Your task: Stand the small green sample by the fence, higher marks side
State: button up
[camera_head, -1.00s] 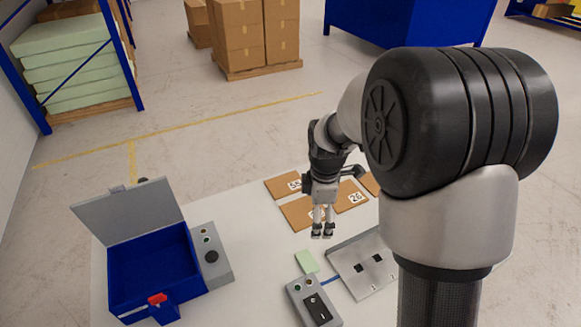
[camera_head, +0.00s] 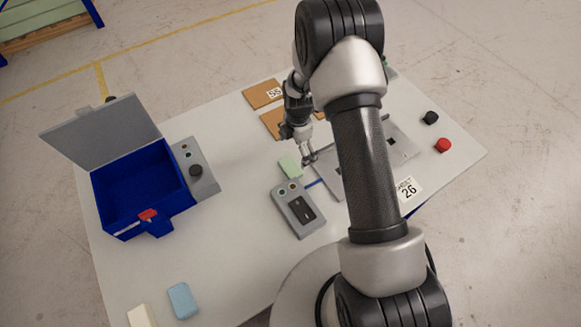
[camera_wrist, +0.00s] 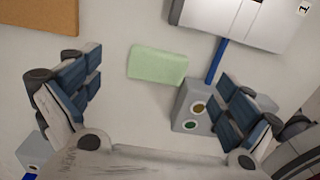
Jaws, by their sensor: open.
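The small green sample (camera_head: 290,167) is a pale green block on the white table, left of a grey slotted plate. It also shows whole between my fingers' sides in the wrist view (camera_wrist: 158,65). My gripper (camera_head: 309,158) is just right of the sample in the head view, pointing down. In the wrist view my gripper (camera_wrist: 160,95) has its fingers spread wide, with nothing between the pads. No marks can be read on the sample. I cannot tell which part is the fence; the grey plate (camera_head: 326,183) is partly hidden by my arm.
A grey control box (camera_head: 299,211) stands close below the sample, with a blue strip (camera_head: 314,183) running to the plate. A blue open-lidded box (camera_head: 137,190) is at left. Blue (camera_head: 182,300) and cream (camera_head: 141,316) blocks lie at the front. Brown boards (camera_head: 262,93) lie behind.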

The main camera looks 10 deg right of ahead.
aim_at(296, 161)
jog(key=f, duration=0.4)
jog(key=f+b, duration=0.1)
jog(key=f, duration=0.1)
jog(key=shift+s+a+f, duration=0.2)
jog(key=shift+a+f, duration=0.05)
jog(key=shift+f, duration=0.1)
jog(key=shift+c, duration=0.5)
jog(key=c, duration=0.8)
jog(key=shift+r, duration=0.15)
jog(key=shift+c, duration=0.2)
